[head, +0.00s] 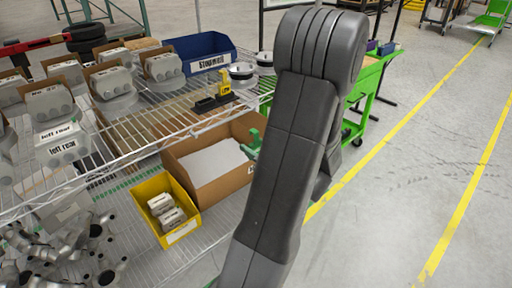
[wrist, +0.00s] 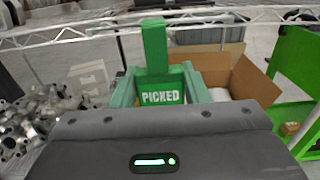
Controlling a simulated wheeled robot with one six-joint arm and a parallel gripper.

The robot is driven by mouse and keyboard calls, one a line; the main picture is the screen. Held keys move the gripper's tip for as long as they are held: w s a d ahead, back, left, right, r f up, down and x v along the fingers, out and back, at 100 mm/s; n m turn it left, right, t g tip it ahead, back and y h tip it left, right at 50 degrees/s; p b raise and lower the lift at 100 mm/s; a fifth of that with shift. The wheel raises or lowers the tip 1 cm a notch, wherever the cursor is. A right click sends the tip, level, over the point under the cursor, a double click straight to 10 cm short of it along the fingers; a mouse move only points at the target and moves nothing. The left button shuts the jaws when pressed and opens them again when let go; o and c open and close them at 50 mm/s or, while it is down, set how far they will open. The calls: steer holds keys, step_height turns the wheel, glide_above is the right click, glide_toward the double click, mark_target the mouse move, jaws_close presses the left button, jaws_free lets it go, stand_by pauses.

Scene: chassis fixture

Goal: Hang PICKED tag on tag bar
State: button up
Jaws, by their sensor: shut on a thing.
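The green PICKED tag (wrist: 161,98) shows in the wrist view with white lettering, and a green upright part (wrist: 153,48) rises above the lettering. My gripper (wrist: 158,76) is shut on the tag, with a green finger on either side of it. In the head view my arm hides most of the gripper, and only a small green part (head: 254,143) shows at its left, in front of the open cardboard box. I cannot tell gripper from tag there. I cannot make out a separate tag bar in either view.
A wire shelf (head: 160,130) holds grey parts, a blue bin (head: 203,58) and a black and yellow object (head: 213,101). Below are a cardboard box (head: 215,193) and a yellow bin (head: 183,237). A green cart (head: 372,85) stands behind my arm. The floor at right is clear.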

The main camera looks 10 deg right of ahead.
steer(key=f+x, duration=0.1)
steer(key=x, duration=1.1)
steer(key=shift+w+a, duration=0.2)
steer(key=shift+w, duration=0.1)
stand_by(0.4)
steer(key=o, duration=0.9)
steer(key=shift+s+d, duration=0.1)
steer(key=b+v, duration=0.1)
steer(key=v, duration=1.2)
steer(key=shift+s+d, duration=0.1)
steer(key=shift+s, duration=0.15)
